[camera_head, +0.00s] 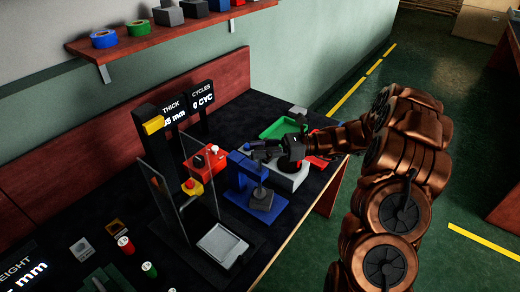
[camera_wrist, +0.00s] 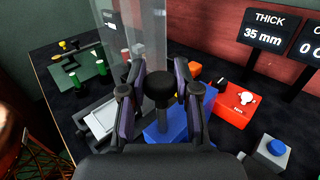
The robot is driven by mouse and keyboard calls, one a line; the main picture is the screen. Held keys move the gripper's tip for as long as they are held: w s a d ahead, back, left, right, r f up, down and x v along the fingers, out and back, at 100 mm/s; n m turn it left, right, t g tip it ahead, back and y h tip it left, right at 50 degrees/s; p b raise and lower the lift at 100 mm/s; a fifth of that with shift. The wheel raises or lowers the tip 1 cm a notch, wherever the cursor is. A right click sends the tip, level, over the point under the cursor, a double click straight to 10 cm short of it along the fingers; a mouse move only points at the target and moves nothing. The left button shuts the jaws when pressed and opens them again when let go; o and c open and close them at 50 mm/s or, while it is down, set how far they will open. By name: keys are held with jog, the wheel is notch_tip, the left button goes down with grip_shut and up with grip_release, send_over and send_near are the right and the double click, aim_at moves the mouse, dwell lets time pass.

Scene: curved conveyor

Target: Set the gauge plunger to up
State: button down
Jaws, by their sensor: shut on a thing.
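The blue gauge (camera_head: 240,180) stands on the dark bench, with an upright column, an arm on top and a flat base. A dark grey block (camera_head: 261,200) sits on its base, under the arm. My gripper (camera_head: 262,152) reaches in from the right at the height of the gauge's top. In the wrist view my gripper (camera_wrist: 160,84) has its two fingers closed on the round black plunger knob (camera_wrist: 160,88). The plunger's lower end is hidden in the wrist view.
The THICK display (camera_wrist: 267,38) reads 35 mm. A red box with a white knob (camera_head: 205,162) stands behind the gauge. A press with clear guards (camera_head: 205,190) is close on the left. A green tray (camera_head: 280,128) lies behind my gripper.

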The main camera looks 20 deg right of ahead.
jog(key=shift+r, duration=0.1)
jog(key=shift+r+p, duration=1.1)
jog(key=shift+r, duration=0.9)
jog(key=c, duration=0.8)
grip_release()
jog(key=shift+c, duration=0.2)
jog(key=s+d, duration=0.1)
jog(key=d, duration=1.1)
jog(key=shift+s, duration=0.4)
jog(key=shift+a, duration=0.15)
